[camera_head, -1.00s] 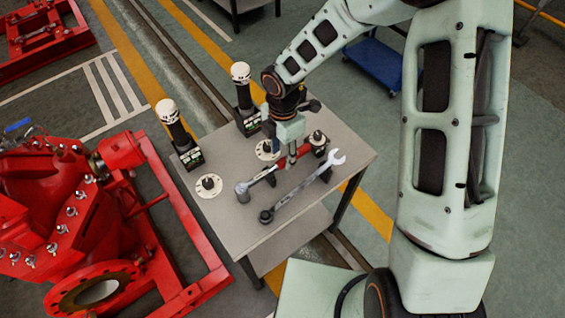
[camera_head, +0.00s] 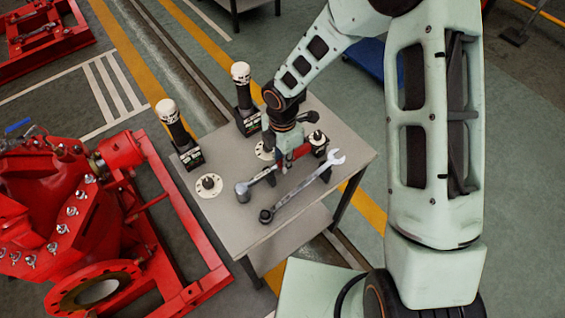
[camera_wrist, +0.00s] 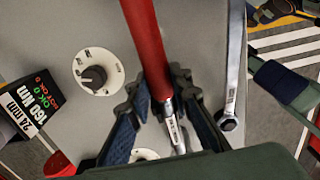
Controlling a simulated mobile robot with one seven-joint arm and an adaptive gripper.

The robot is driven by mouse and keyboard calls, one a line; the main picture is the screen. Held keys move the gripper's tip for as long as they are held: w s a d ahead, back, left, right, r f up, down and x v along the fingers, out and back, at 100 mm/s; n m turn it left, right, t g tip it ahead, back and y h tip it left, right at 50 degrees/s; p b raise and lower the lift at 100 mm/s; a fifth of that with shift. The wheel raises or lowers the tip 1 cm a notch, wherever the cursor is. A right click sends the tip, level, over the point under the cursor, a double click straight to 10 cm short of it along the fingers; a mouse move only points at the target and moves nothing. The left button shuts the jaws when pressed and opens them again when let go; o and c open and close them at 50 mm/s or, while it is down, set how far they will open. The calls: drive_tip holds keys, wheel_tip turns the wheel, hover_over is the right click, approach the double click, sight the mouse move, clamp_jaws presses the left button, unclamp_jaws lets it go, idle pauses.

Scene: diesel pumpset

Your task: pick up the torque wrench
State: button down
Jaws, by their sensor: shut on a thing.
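The torque wrench, which I take to be the red-handled tool (camera_wrist: 150,40), has a labelled metal shaft and a grey head (camera_head: 242,191) at its left end. It lies along the grey worktable (camera_head: 228,216), though I cannot tell whether it is clear of the top. My gripper (camera_wrist: 167,98) is shut on it near where the red handle meets the metal shaft, one finger on each side. In the head view, my gripper (camera_head: 284,172) hides much of the handle.
A long combination wrench (camera_head: 300,188) lies close beside on the right; it also shows in the wrist view (camera_wrist: 233,70). Two white-topped tools (camera_head: 175,122) (camera_head: 243,88) stand at the back. A dial disc (camera_head: 208,186) lies on the left. Red pump equipment (camera_head: 110,210) is further left.

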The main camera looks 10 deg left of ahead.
drive_tip(key=shift+r, duration=0.1)
idle(0.3)
drive_tip(key=shift+r, duration=0.45)
wheel_tip(320, 180, up, 2)
drive_tip(key=shift+w+r, duration=0.1)
drive_tip(key=s+r, duration=0.1)
drive_tip(key=r, duration=0.1)
drive_tip(key=s+a+r, duration=0.1)
drive_tip(key=s+r, duration=0.2)
drive_tip(key=shift+s+a+r+b, duration=0.3)
drive_tip(key=shift+s+a+r, duration=0.05)
drive_tip(key=shift+s+r, duration=0.05)
drive_tip(key=s+a+r, duration=0.2)
drive_tip(key=s+r, duration=0.2)
drive_tip(key=s, duration=0.4)
drive_tip(key=shift+s+a+b, duration=0.35)
drive_tip(key=shift+a+b, duration=0.05)
